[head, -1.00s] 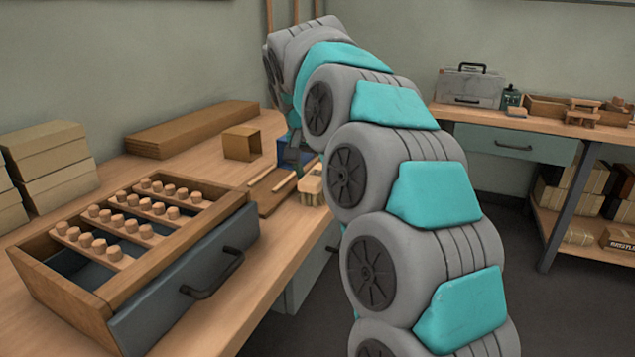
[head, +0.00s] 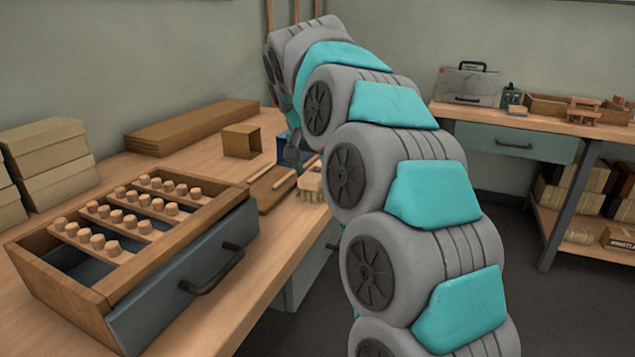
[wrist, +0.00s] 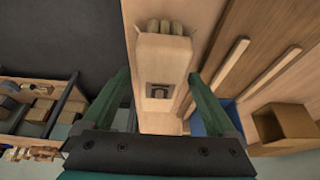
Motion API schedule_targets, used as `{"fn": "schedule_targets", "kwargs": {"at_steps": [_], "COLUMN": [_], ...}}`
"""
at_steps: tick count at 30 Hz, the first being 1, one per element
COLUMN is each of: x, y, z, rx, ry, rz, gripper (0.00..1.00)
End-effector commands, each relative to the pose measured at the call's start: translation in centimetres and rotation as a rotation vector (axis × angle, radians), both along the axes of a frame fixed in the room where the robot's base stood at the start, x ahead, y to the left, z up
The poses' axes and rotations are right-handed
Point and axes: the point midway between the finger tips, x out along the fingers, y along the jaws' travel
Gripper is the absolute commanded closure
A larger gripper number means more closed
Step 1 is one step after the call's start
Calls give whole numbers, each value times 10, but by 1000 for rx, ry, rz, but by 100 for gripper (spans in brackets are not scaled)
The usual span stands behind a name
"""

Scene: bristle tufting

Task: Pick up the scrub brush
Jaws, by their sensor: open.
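The scrub brush (wrist: 166,62) is a pale wooden block with a dark square fitting on its face and thick tan bristles at its far end in the wrist view. In the head view the brush (head: 313,182) is small, at the table's front edge, partly hidden by my arm. My gripper (wrist: 158,76) is open, with one green finger on each side of the block. A gap shows at the left finger; the right finger is very close to the block, and I cannot tell whether it touches.
A board with two wooden strips (head: 268,190) lies left of the brush, and a small open cardboard box (head: 241,143) and a blue object (head: 283,147) stand behind. A drawer tray (head: 95,298) with rows of pegs is at left. The floor lies beyond the table edge.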

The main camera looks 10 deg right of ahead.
Motion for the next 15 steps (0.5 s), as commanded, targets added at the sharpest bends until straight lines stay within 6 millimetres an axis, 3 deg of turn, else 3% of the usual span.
{"fn": "schedule_targets", "kwargs": {"at_steps": [6, 15], "x": [0, 0], "y": [0, 0], "z": [0, 0], "rx": [0, 0], "ry": [0, 0], "rz": [0, 0], "gripper": [9, 42]}}
